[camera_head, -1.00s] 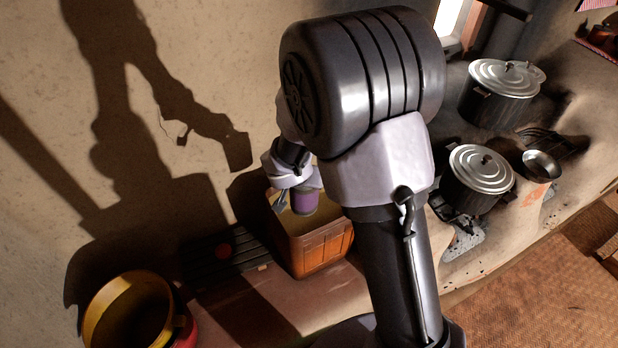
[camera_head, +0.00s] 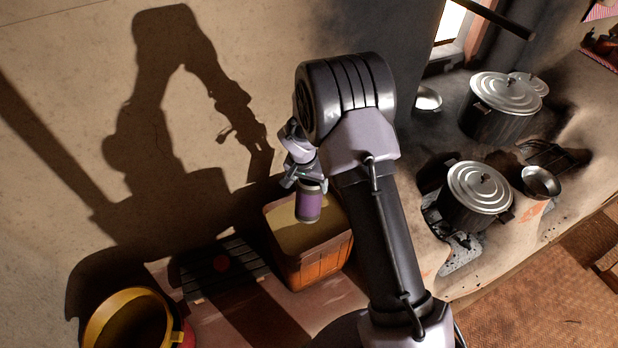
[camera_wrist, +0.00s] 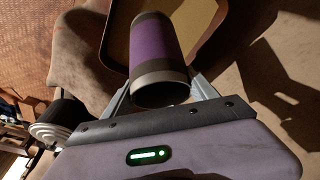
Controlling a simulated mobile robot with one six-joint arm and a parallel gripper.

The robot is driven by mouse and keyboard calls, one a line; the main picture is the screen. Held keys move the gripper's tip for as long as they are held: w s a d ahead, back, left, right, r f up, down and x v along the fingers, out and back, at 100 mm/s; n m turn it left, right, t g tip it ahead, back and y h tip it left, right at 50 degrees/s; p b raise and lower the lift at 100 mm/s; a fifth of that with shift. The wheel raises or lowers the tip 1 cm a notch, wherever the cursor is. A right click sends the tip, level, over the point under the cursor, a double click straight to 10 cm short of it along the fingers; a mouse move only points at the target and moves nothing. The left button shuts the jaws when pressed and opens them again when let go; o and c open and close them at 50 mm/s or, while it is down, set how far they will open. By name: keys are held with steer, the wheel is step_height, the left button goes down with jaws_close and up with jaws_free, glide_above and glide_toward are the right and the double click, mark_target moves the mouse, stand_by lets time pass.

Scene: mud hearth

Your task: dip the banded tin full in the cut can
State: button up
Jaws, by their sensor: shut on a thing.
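The banded tin (camera_head: 309,203) is a grey cylinder with a wide purple band. My gripper (camera_head: 304,184) is shut on it and holds it up, near upright, above the cut can. The cut can (camera_head: 318,262) is an orange-brown square container with an open top, filled with a yellowish-tan content. Its rim also shows behind the tin in the wrist view (camera_wrist: 117,40). The tin appears clear of the surface.
A yellow round tub (camera_head: 97,322) stands at the lower left by a red object. A dark slatted rack (camera_head: 245,268) with a red round thing (camera_head: 221,264) lies left of the can. Lidded pots (camera_head: 478,188) and a small pan (camera_head: 541,181) sit on the hearth at right.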

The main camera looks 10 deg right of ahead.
mark_target(312, 184)
steer(key=shift+w+d+r+g+p, duration=0.1)
steer(key=shift+w+d+g+p, duration=0.15)
steer(key=shift+p, duration=0.85)
steer(key=f, duration=0.1)
steer(key=w+f+g+y, duration=0.1)
steer(key=shift+w+d+f, duration=0.1)
steer(key=shift+d+f, duration=0.15)
steer(key=shift+f, duration=0.1)
step_height(312, 184, down, 18)
steer(key=b, duration=0.8)
steer(key=shift+r, duration=0.15)
steer(key=shift+a, duration=0.1)
